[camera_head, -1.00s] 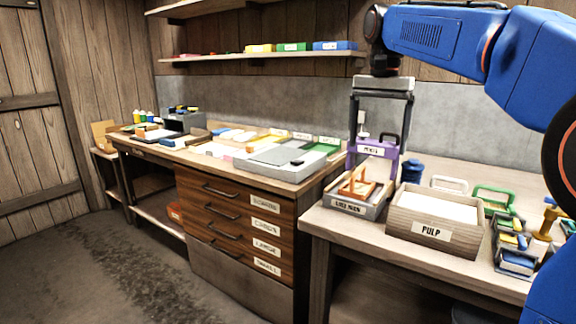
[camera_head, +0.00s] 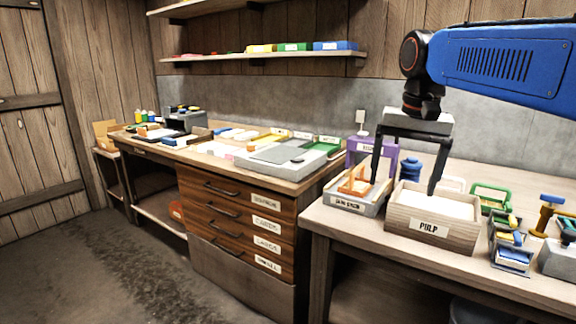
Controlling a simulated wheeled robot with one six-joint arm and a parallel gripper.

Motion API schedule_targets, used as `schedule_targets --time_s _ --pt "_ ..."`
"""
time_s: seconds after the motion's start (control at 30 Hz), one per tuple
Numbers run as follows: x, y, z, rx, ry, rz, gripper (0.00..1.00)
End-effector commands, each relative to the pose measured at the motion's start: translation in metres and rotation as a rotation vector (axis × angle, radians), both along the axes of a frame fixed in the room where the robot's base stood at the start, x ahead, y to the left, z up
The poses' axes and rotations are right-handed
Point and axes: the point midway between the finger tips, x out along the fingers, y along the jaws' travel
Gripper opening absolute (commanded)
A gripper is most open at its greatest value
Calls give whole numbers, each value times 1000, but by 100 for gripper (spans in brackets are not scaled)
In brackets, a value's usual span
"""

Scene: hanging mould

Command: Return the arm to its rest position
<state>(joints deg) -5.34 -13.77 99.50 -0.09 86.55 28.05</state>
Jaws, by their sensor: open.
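My arm (camera_head: 505,62) reaches in from the right edge, above the near table. My gripper (camera_head: 405,190) hangs from it with its two black fingers pointing down, spread wide apart. Nothing is between the fingers. The left finger hangs in front of the purple stand (camera_head: 360,150) and the tray with orange pieces (camera_head: 347,203). The right finger ends in front of or over the white fill of the wooden PULP box (camera_head: 432,230). I cannot tell whether it touches the fill.
A blue jar (camera_head: 411,168), a green-framed mould (camera_head: 491,192) and several small tools stand on the near table (camera_head: 322,222). A drawer cabinet (camera_head: 235,214) with a worktop is at left. A wall shelf (camera_head: 265,57) runs behind. The floor (camera_head: 120,270) at left is clear.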

Motion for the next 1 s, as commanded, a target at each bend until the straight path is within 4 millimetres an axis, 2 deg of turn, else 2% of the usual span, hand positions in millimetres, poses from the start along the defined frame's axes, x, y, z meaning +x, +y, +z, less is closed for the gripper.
schedule_targets --time_s 0.03,0.37,0.6,0.8,0.9,1.0 --pt "-15 -4 -10 -2 -15 19 88" --pt "-96 -22 -90 -33 -126 170 88" --pt "-152 -32 -160 -70 -204 278 88" --pt "-187 -37 -212 -102 -255 350 88" --pt "-197 -38 -228 -113 -268 371 88" --pt "-202 -39 -236 -119 -277 380 88"
